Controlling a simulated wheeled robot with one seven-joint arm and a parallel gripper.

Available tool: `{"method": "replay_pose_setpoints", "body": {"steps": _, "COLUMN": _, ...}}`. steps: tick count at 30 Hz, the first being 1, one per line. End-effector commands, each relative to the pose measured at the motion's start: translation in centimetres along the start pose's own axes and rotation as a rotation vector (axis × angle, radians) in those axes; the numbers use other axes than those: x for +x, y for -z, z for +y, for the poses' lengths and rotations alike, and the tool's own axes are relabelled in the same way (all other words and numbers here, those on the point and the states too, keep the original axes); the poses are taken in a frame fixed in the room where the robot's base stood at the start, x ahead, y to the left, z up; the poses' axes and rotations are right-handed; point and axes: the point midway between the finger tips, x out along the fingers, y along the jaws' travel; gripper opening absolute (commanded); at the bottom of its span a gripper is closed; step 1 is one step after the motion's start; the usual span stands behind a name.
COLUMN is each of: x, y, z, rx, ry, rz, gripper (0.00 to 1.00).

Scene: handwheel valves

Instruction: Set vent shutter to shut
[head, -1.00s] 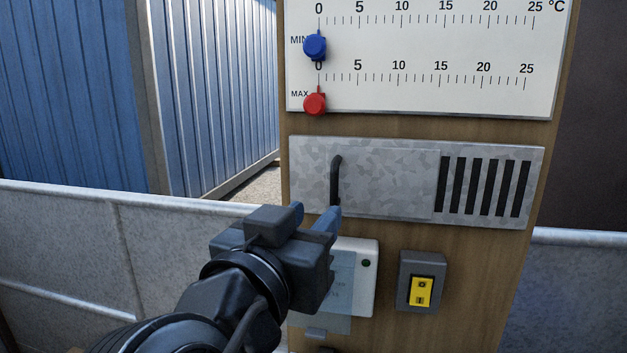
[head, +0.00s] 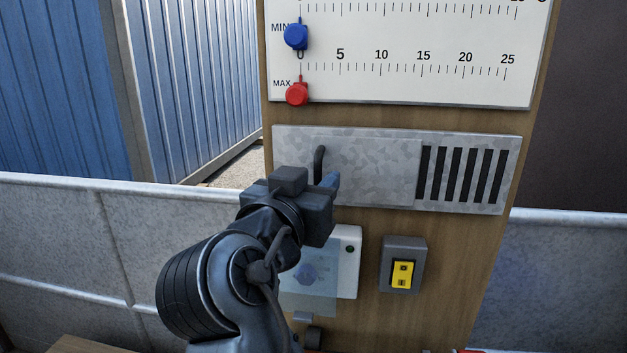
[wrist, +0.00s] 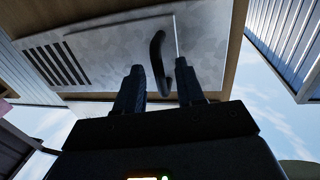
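The vent shutter is a mottled grey sliding panel (head: 370,170) in a metal plate on the wooden post. It sits left of the dark vent slots (head: 465,175), which show uncovered. Its black bar handle (head: 319,163) stands near the panel's left end, its lower part hidden behind my gripper (head: 329,183). In the wrist view the handle (wrist: 157,50) appears between the two separated fingers of my gripper (wrist: 159,72). The fingers are open, one on each side of the handle, and I see no clear contact.
Above are a scale board (head: 420,50) with a blue knob (head: 296,36) and a red knob (head: 297,94). Below are a white box (head: 348,265), partly behind my arm, and a yellow switch (head: 402,274). A low grey wall (head: 60,235) runs behind.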

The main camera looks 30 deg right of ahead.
Motion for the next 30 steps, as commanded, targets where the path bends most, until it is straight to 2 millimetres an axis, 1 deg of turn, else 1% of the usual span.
{"method": "replay_pose_setpoints", "body": {"steps": 2, "x": -0.01, "y": -0.01, "z": 0.0, "rx": 0.0, "ry": 0.0, "rz": 0.0, "gripper": 0.38}}
{"method": "replay_pose_setpoints", "body": {"steps": 14, "x": -0.04, "y": 0.0, "z": 0.01, "rx": 0.0, "ry": 0.0, "rz": 0.0, "gripper": 0.01}}
{"method": "replay_pose_setpoints", "body": {"steps": 30, "x": -0.05, "y": 0.0, "z": 0.0, "rx": 0.0, "ry": 0.0, "rz": 0.0, "gripper": 0.0}}
